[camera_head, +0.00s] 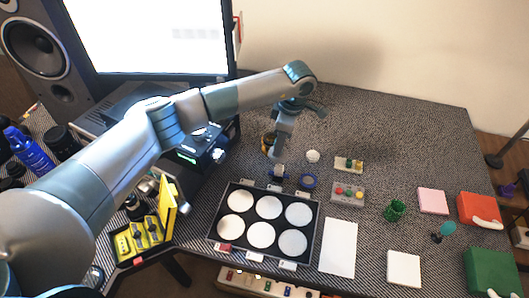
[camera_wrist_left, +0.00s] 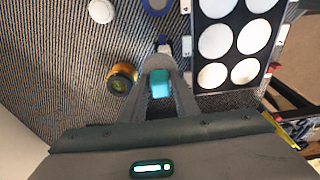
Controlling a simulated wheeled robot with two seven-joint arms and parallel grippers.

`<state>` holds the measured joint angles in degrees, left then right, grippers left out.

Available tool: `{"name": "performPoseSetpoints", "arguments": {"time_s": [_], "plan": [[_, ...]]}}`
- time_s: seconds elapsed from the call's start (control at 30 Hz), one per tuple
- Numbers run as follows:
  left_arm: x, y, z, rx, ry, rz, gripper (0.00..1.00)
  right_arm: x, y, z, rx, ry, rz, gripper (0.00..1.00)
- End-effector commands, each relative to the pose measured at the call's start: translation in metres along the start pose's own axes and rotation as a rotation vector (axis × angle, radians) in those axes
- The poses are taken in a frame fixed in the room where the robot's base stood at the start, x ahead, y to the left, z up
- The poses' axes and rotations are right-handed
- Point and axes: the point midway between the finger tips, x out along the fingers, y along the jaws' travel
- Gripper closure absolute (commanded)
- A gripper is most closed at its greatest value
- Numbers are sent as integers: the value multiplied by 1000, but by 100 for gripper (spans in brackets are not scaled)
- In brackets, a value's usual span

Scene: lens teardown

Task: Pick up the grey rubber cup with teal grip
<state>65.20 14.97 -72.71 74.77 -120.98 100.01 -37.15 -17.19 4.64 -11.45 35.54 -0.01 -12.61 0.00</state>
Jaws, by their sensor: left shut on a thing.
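In the left wrist view the fingers (camera_wrist_left: 160,82) are shut on a teal block, the grip of the rubber cup (camera_wrist_left: 160,84). A small grey part shows just past the fingertips, and the fingers hide most of the rest. I cannot tell whether the cup touches the table. My right gripper is not in view.
The black tray (camera_head: 212,238) has several white round wells. A blue ring (camera_head: 308,181), a white knob (camera_head: 313,156) and an amber-ringed barrel (camera_wrist_left: 122,77) stand close by. A yellow box (camera_head: 140,240) is at left. Pads and a green cup (camera_head: 395,210) lie right.

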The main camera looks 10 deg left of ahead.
Motion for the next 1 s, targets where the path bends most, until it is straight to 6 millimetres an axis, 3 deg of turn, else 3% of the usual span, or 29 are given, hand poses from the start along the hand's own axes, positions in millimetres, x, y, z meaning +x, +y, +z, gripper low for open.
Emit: {"name": "performPoseSetpoints", "arguments": {"time_s": [0.2,0.27,0.3,0.73,0.77,0.83,1.0], "plan": [[-12,3,15,0,0,1,95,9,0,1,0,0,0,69],[-14,3,16,-1,0,0,95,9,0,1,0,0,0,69],[-14,3,17,-1,0,0,100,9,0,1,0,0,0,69],[-15,3,17,-1,0,0,100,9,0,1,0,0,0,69],[-15,3,17,-1,0,0,86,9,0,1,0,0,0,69],[-15,3,17,-1,0,0,100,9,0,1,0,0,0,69],[-16,3,16,8,0,2,100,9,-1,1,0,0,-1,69]]}}
